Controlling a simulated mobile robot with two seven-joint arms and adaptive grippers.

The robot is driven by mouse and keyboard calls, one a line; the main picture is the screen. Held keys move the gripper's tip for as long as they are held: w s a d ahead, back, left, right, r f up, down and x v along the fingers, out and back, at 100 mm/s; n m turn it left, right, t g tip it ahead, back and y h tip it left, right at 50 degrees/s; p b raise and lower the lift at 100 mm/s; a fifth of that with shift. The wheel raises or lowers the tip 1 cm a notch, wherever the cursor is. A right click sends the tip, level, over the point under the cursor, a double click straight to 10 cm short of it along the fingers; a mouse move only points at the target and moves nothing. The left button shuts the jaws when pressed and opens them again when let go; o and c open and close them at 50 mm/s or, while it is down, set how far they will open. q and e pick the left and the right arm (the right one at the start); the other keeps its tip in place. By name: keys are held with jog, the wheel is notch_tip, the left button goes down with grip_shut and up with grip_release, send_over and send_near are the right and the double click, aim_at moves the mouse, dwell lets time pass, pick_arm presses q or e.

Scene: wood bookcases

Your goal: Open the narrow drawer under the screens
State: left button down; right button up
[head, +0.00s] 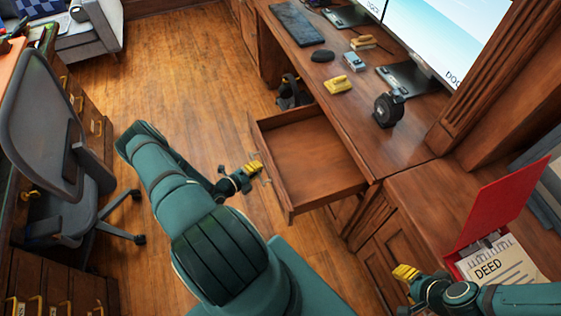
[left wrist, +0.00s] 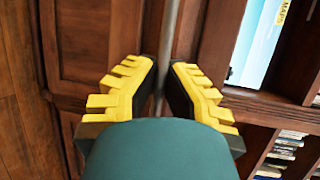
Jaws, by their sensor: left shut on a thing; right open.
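The narrow wooden drawer (head: 312,158) under the desk with the screens (head: 440,35) is pulled well out, and its inside looks empty. My left gripper (head: 250,170) is at the outside of the drawer's front panel, its yellow fingers shut on the drawer handle. In the left wrist view, the grey metal handle bar (left wrist: 169,45) runs between the fingers of my left gripper (left wrist: 167,88). In the head view the handle is mostly hidden by the fingers. My right gripper (head: 405,275) is open at the lower right, left of the red deed binder, apart from the drawer.
The desktop (head: 345,115) holds a black tape dispenser (head: 388,108), a yellow stapler-like item (head: 338,84) and a keyboard (head: 297,24). A red binder (head: 505,205) with a deed lies on the right counter. A grey office chair (head: 55,140) stands left. The wooden floor (head: 190,75) between is clear.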

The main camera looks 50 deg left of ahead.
pick_arm(q)
jog(key=s+a+b, duration=0.1)
jog(key=s+a, duration=0.2)
jog(key=s, duration=0.4)
jog(key=shift+s+a, duration=0.15)
jog(key=shift+s, duration=0.05)
jog(key=c, duration=1)
grip_release()
jog(key=shift+c, duration=0.2)
jog(key=s+r, duration=0.2)
jog(key=s, duration=0.9)
jog(key=shift+s, duration=0.4)
jog(key=shift+r, duration=0.1)
